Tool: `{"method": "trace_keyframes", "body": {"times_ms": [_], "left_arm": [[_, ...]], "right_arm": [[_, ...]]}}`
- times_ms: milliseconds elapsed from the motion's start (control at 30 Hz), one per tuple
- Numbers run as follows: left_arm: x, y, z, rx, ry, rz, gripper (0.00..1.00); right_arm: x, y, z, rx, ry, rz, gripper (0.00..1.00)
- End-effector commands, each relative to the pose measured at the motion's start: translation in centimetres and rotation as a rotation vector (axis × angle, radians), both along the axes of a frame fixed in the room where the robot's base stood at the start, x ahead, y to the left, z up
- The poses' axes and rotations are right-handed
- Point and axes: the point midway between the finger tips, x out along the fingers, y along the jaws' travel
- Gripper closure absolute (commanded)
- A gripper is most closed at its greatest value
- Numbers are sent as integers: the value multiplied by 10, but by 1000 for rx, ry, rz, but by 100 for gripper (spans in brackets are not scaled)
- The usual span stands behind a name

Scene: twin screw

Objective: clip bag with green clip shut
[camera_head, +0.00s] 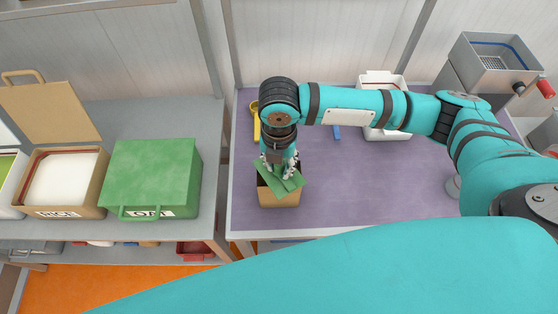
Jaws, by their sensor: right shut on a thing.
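A small tan bag (279,199) stands near the front left edge of the purple-topped table (350,190); its dark upper part is partly hidden. My right gripper (280,165) points down right above the bag. It is shut on the green clip (288,183), a green piece that sits tilted across the bag's top. The fingers and the green piece cover the bag's mouth, so I cannot tell whether the clip is around it or only resting over it. My left gripper is not in view.
A yellow scoop-like tool (254,120), a blue item (337,133) and a white box (384,128) are at the table's back. A grey hopper (494,62) stands back right. The left bench holds a green lidded bin (153,172) and an open RICE bin (62,180).

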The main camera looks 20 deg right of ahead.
Motion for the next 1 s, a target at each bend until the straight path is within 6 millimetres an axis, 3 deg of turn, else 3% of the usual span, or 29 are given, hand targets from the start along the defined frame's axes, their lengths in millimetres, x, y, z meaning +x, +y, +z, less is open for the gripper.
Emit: {"method": "trace_keyframes", "body": {"times_ms": [400, 433, 600, 800, 1000], "left_arm": [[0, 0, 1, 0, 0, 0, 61], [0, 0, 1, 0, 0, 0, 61], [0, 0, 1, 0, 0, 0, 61], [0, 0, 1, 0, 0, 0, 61], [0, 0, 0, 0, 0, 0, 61]], "right_arm": [[0, 0, 0, 0, 0, 0, 100], [0, 0, 0, 0, 0, 0, 73], [0, 0, 0, 0, 0, 0, 50], [0, 0, 0, 0, 0, 0, 49], [0, 0, 0, 0, 0, 0, 26]]}}
